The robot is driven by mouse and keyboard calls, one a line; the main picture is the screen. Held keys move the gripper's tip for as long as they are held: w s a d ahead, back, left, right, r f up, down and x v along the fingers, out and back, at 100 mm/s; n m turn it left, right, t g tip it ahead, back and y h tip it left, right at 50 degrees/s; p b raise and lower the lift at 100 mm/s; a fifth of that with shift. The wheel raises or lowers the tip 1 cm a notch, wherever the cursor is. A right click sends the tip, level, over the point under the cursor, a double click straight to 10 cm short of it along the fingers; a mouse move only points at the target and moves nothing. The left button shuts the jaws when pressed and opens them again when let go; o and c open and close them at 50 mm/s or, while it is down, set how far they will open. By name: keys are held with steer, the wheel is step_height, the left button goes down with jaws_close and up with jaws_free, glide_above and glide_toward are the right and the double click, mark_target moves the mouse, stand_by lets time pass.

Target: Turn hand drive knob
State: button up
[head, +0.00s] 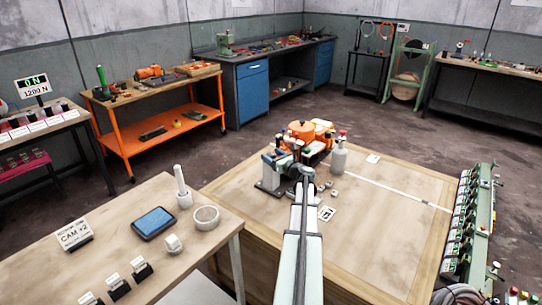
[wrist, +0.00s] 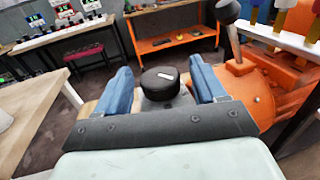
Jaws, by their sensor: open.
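A round black knob (wrist: 160,83) with a white mark on its top shows in the wrist view, on a dark grey mount. My gripper (wrist: 159,68) is open, with one blue finger on each side of the knob. Small gaps seem to show between the fingers and the knob; I cannot tell whether either finger touches it. An orange machine (wrist: 238,92) with a dark-tipped lever lies to the right. In the head view the orange machine (head: 303,130) stands on the wooden table, and my arm reaches to its near side, where the knob is hard to make out.
The wooden table (head: 385,215) has clear room right of the machine. A row of green units (head: 466,215) lines the table's right edge. A side table (head: 190,245) at left holds a tablet and small parts.

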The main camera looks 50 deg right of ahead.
steer(key=shift+w+d, duration=0.1)
steer(key=shift+w, duration=0.45)
steer(key=shift+c, duration=0.2)
steer(key=c, duration=0.9)
